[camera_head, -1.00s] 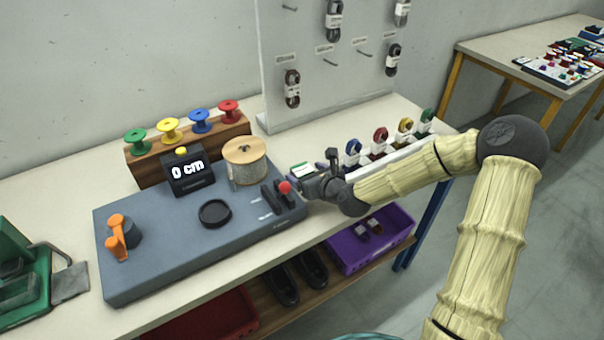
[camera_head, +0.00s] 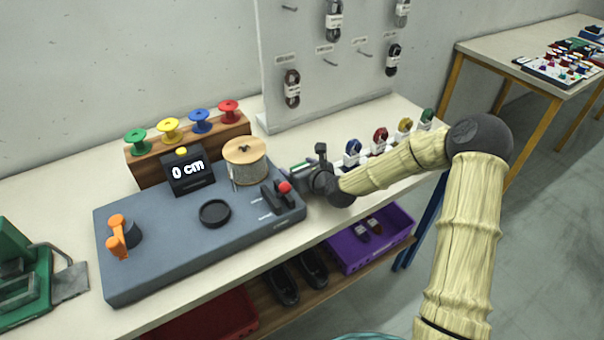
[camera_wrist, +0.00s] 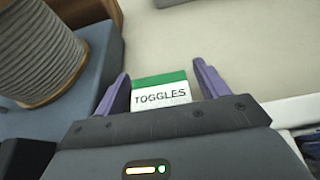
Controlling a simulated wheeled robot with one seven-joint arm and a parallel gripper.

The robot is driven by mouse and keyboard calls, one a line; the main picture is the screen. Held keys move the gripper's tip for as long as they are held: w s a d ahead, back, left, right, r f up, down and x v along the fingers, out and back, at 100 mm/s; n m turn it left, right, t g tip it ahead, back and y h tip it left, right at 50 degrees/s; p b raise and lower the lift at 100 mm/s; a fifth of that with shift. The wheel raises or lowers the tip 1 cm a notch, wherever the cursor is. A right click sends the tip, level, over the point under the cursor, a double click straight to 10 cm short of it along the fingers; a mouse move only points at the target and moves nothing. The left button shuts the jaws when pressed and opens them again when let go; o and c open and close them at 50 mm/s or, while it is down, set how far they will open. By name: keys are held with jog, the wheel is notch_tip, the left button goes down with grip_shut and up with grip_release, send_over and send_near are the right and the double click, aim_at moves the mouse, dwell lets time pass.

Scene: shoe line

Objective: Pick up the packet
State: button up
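The packet (camera_wrist: 161,91) has a green and white label reading "TOGGLES". In the wrist view it lies between the two purple fingers of my gripper (camera_wrist: 161,70), with a gap showing on each side. My gripper is open and its fingers do not visibly touch the packet. In the head view my gripper (camera_head: 304,172) is low over the bench, just right of the grey measuring station (camera_head: 165,255). There the packet is mostly hidden by my gripper.
A cord spool (camera_head: 246,163) and a red-knobbed lever (camera_head: 277,194) on the station are close to my gripper's left. Several coloured cord bundles (camera_head: 380,138) stand behind my forearm. A pegboard (camera_head: 325,75) rises behind. A purple bin (camera_head: 372,240) sits below the bench edge.

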aim_at(299, 165)
jog(key=c, duration=0.9)
jog(key=shift+c, duration=0.2)
jog(key=shift+r, duration=0.1)
notch_tip(299, 165, up, 10)
jog(key=shift+f+p, duration=0.1)
jog(key=shift+p, duration=0.25)
